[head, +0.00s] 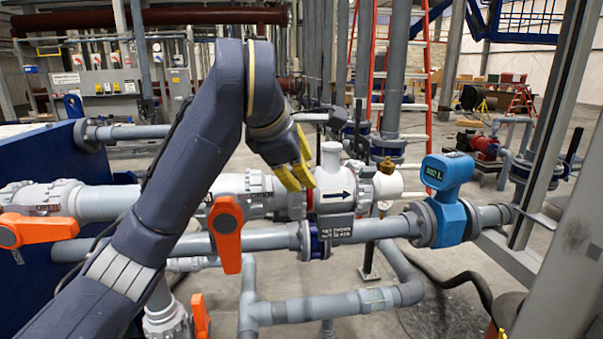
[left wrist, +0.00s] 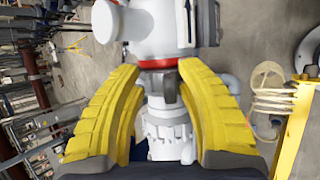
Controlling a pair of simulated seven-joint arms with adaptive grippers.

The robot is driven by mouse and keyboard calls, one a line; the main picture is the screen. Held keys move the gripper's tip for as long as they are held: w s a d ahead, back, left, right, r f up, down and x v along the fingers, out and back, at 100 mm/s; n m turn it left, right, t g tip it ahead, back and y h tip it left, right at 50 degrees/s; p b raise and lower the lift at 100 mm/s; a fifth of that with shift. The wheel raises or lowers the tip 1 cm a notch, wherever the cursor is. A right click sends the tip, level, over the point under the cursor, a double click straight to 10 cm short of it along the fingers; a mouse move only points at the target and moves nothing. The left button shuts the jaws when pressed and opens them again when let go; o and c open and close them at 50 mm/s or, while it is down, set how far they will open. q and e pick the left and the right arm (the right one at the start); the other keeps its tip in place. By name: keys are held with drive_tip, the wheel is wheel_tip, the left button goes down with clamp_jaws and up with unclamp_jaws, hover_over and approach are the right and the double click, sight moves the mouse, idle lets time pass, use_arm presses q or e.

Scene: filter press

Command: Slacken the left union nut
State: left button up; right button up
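The white valve body (head: 333,178) with a black arrow label sits in the upper grey pipe line. A red ring (head: 310,200) shows at its left end, and a pale ribbed union nut (head: 258,185) lies farther left, partly behind my arm. My left gripper (head: 299,176) has yellow fingers at the body's left end. In the left wrist view its fingers (left wrist: 160,72) are spread, with the red ring (left wrist: 158,63), a grey collar (left wrist: 163,88) and the ribbed nut (left wrist: 166,130) between or just beyond them. I cannot tell whether they touch. My right gripper is not in view.
Orange valve handles (head: 228,232) and (head: 32,230) stick out at the left. A blue meter (head: 450,195) sits on the lower pipe at the right. A grey post (head: 560,240) stands at the right edge. A dark blue tank (head: 30,165) is at the left.

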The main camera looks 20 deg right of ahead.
use_arm(q)
wheel_tip(320, 180, up, 9)
drive_tip(key=shift+r, duration=0.1)
idle(0.4)
